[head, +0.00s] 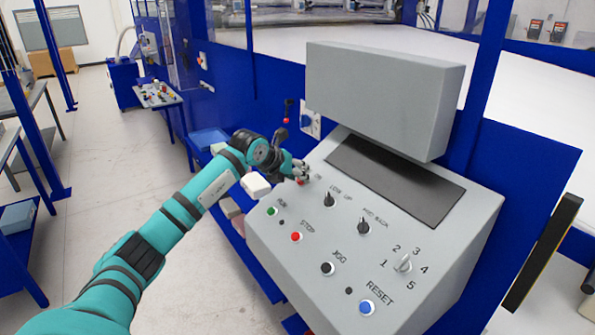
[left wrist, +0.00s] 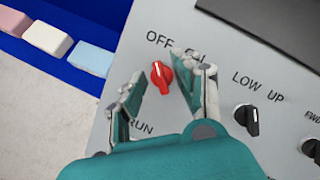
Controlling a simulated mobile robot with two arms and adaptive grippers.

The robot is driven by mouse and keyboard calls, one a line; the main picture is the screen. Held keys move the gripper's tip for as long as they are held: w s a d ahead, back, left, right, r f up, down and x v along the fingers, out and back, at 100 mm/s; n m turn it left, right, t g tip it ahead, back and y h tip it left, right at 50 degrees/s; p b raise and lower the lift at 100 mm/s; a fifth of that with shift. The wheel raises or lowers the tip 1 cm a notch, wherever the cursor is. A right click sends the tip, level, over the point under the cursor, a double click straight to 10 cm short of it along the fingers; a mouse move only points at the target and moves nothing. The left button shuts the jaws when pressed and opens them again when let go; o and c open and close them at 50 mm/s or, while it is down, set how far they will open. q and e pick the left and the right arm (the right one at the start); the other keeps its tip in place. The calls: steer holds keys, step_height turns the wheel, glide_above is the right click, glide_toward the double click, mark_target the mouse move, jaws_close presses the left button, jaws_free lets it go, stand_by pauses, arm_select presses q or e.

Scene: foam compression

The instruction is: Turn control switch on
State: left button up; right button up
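The control switch is a red rotary knob (left wrist: 161,76) on the grey panel, with the labels OFF and ON above it. Its white pointer line tilts slightly toward OFF. My left gripper (left wrist: 163,92) has its fingers spread on both sides of the knob in the left wrist view, with gaps, so it is open around or just above it. In the head view my left gripper (head: 302,172) is at the upper left of the control panel (head: 262,235) and mostly covers the red knob. My right gripper is not in view.
Near the knob are a black LOW/UP selector (head: 330,199), a FWD/BACK selector (head: 363,222), a green RUN button (head: 271,211) and a red STOP button (head: 296,237). A grey box (head: 385,95) overhangs behind the panel. Foam blocks (left wrist: 47,38) lie on a blue shelf to the left.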

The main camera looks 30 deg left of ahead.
arm_select(q)
steer(key=shift+w+f, duration=0.2)
steer(key=shift+w, duration=0.05)
jaws_close()
